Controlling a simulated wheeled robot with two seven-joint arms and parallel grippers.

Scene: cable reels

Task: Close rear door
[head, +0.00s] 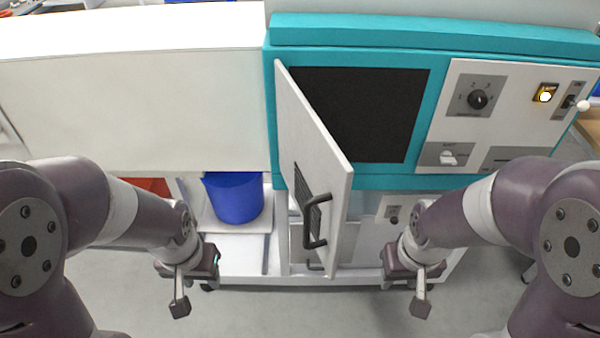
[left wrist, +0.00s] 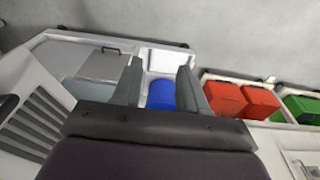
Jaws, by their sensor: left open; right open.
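The white door (head: 318,150) stands swung open from the teal cabinet (head: 350,180), its edge pointing toward me. It carries a black handle (head: 312,232) and a dark slotted grille. The dark opening (head: 355,112) is uncovered to its right. My left gripper (head: 182,292) is open and empty, low and left of the door, apart from it. In the left wrist view its two fingers (left wrist: 160,92) are spread, with a slotted white panel at left. My right gripper (head: 420,292) is open and empty, low and right of the door, apart from it.
A blue bucket (head: 234,198) stands on the low white shelf left of the door. A white cabinet (head: 140,110) fills the left. Knobs and switches sit on a panel (head: 490,120) at right. Red bins (left wrist: 240,100) and green bins (left wrist: 300,107) show in the left wrist view.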

